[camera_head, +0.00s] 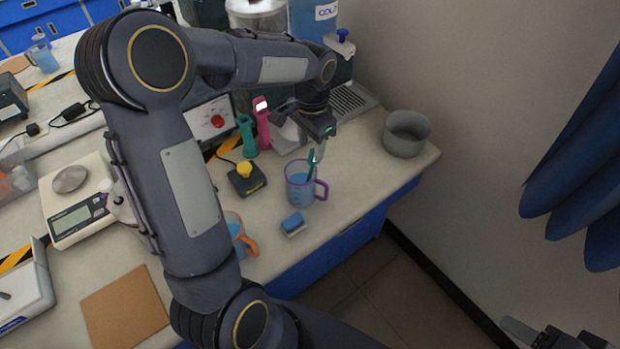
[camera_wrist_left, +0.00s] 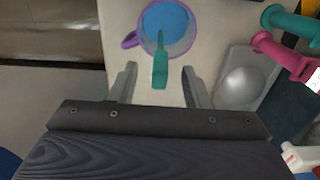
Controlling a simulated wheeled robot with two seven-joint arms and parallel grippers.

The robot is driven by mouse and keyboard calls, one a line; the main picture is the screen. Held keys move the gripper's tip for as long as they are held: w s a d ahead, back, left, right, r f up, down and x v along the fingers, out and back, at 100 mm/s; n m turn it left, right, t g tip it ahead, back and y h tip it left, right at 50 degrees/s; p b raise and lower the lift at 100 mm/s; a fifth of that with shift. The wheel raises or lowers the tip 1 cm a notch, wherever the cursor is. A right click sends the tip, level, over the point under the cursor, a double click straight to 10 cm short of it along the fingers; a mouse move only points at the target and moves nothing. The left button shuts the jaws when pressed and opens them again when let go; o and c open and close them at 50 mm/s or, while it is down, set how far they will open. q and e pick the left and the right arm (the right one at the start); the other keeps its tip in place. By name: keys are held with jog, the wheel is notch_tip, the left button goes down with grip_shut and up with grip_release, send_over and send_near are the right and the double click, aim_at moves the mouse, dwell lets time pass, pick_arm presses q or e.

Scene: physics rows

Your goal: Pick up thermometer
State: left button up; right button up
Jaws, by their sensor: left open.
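A teal stick-like thing, which looks like the thermometer (camera_head: 311,162), stands in a clear mug (camera_head: 299,190) with a purple rim and handle and blue liquid. The thermometer (camera_wrist_left: 160,68) and mug (camera_wrist_left: 166,24) also show in the left wrist view. My left gripper (camera_head: 318,152) is open just above the mug. In the wrist view its two fingers stand on either side of the thermometer's top, with gaps on both sides. The thermometer's lower end is hidden in the mug. My right gripper (camera_head: 540,333) is partly in view at the bottom right, away from the bench; its jaws are unclear.
A blue block (camera_head: 293,223) lies before the mug, near the bench edge. A grey pot (camera_head: 406,132) stands right. Pink (camera_head: 262,124) and teal (camera_head: 246,135) upright tools and a yellow-knobbed box (camera_head: 246,178) stand left. An orange-handled mug (camera_head: 240,235) is partly behind my left arm.

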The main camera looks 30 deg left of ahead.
aim_at(311, 156)
pick_arm(q)
notch_tip(311, 156, down, 5)
jog(key=shift+f+p, duration=0.1)
jog(key=shift+p, duration=0.4)
jog(key=shift+a, duration=0.1)
jog(key=shift+c, duration=0.4)
grip_shut()
